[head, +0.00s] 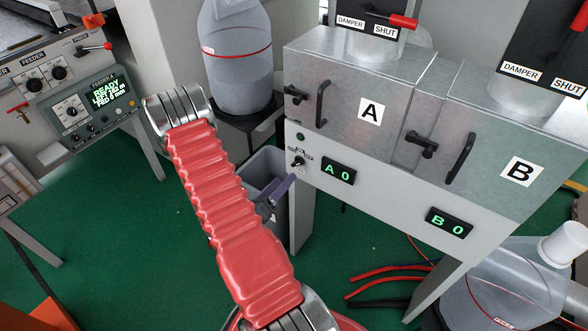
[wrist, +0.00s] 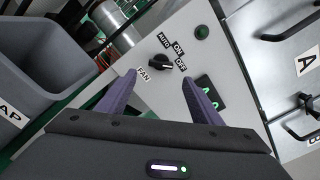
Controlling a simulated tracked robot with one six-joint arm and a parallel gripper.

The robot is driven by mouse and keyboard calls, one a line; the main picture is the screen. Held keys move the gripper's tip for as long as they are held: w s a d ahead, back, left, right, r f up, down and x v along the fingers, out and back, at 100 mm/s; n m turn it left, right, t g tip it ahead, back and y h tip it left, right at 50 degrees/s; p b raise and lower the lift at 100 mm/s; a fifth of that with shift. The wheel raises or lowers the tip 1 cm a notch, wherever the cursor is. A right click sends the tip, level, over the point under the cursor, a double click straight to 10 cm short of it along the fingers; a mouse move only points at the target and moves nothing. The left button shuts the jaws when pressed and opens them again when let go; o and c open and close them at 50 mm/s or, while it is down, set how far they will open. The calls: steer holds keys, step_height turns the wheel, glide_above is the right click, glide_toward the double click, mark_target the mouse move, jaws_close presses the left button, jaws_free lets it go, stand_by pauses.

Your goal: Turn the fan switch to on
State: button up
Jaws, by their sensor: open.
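The fan switch (wrist: 160,63) is a small black knob on the grey panel, with FAN, AUTO, ON and OFF printed around it. Its pale mark seems to point toward OFF. In the head view the switch (head: 299,161) sits left of the A 0 display, below a dark green lamp. My gripper (wrist: 159,80) is open and empty, its two purple fingers spread on either side of the knob in the picture. It appears apart from the panel. In the head view my gripper (head: 281,192) is just below and left of the switch, partly hidden by my arm.
The dark green lamp (wrist: 202,32) is above the switch. Doors A (head: 370,112) and B (head: 521,172) have protruding handles and latches. A grey bin (head: 262,168) stands below left of the panel. A bottle (head: 236,60) stands behind it. Cables lie on the green floor.

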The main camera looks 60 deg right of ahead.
mark_target(298, 162)
steer(key=d, duration=0.5)
steer(key=s+d, duration=0.1)
steer(key=d, duration=0.1)
steer(key=shift+s+d, duration=0.1)
steer(key=shift+d, duration=0.2)
steer(key=shift+c, duration=0.6)
steer(key=c, duration=0.9)
